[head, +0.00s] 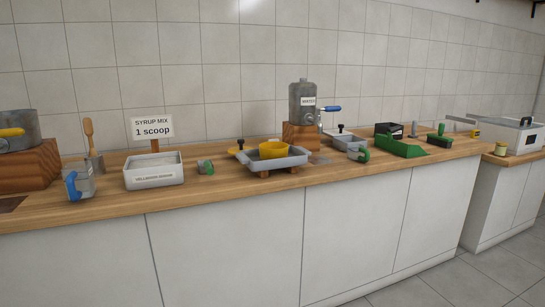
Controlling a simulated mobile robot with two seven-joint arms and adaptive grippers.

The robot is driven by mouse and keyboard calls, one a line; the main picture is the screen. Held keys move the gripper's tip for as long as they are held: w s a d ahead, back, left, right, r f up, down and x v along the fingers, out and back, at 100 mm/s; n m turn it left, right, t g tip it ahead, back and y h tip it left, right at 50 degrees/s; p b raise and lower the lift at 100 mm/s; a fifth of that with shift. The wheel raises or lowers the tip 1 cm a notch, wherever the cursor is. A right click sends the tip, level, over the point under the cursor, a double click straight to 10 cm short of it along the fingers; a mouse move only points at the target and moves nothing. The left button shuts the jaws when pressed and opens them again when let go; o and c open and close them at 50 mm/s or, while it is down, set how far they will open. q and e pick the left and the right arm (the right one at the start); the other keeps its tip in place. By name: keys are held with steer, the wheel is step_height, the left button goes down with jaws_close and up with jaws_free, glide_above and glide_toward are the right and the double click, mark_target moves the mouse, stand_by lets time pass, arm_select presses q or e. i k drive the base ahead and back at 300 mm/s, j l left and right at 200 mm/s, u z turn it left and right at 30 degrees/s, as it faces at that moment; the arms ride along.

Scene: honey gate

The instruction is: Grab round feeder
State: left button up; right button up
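A round yellow tub (273,151), which looks like the round feeder, sits in a shallow grey metal tray (290,161) near the middle of the wooden counter. Its lower part is hidden behind the tray's front rim. A black knob on something yellow stands at the tray's left back. Neither of my grippers shows in the head view.
The wooden counter (225,183) holds a white tub (154,173) with a syrup mix sign (152,128), a blue-handled jug (78,183), a grey water tank (303,103) and a green block-like item (402,149). The counter front edge before the tray is clear.

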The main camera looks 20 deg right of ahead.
mark_target(267, 150)
steer(key=l, duration=0.35)
steer(key=i+l+z, duration=0.15)
steer(key=l, duration=0.2)
steer(key=i+l, duration=0.1)
steer(key=l, duration=0.25)
steer(key=i+l+z, duration=0.15)
steer(key=l, duration=0.2)
steer(key=k, duration=0.05)
